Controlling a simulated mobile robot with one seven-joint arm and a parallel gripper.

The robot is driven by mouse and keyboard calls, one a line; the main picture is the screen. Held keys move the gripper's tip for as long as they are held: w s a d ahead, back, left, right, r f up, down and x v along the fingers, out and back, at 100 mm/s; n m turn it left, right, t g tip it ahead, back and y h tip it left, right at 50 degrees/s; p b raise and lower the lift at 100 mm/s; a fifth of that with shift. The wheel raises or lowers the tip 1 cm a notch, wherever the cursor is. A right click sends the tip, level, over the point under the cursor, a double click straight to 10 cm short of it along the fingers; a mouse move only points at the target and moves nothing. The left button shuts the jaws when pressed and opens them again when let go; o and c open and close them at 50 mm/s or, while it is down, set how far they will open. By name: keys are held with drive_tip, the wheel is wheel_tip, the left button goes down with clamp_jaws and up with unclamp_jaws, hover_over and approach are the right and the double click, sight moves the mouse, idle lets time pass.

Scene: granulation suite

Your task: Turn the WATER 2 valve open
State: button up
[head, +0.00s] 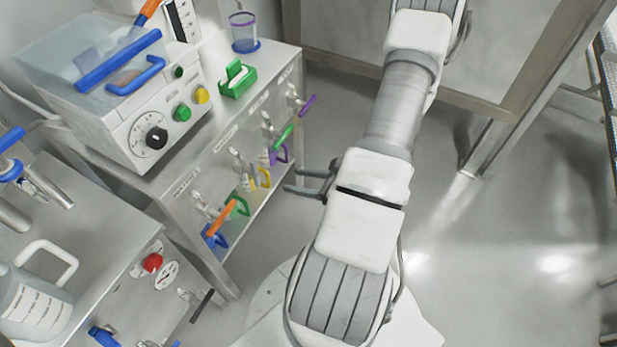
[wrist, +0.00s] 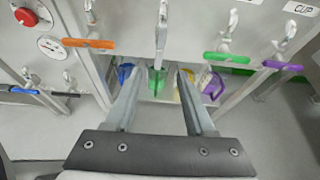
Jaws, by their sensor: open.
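A row of small valves is on the front of the steel bench, under labels too small to read, so I cannot tell for sure which is WATER 2. One has an orange handle (head: 222,218), one a green handle (head: 283,138) and one a purple handle (head: 308,105). Between orange and green is a valve (head: 238,160) whose handle colour I cannot make out; it shows upper centre in the wrist view (wrist: 161,25). My gripper (head: 307,183) is open and empty, in front of the bench and apart from the valves. Its fingers (wrist: 155,78) point towards the bench.
Blue (head: 215,236), green (head: 240,206), yellow (head: 263,178) and purple (head: 279,155) handled vessels sit below the valves. A machine with knobs (head: 150,130) stands on the bench top. Another bench with a red knob (head: 152,262) is at lower left. Open floor lies right.

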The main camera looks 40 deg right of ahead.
drive_tip(key=shift+v, duration=1.45)
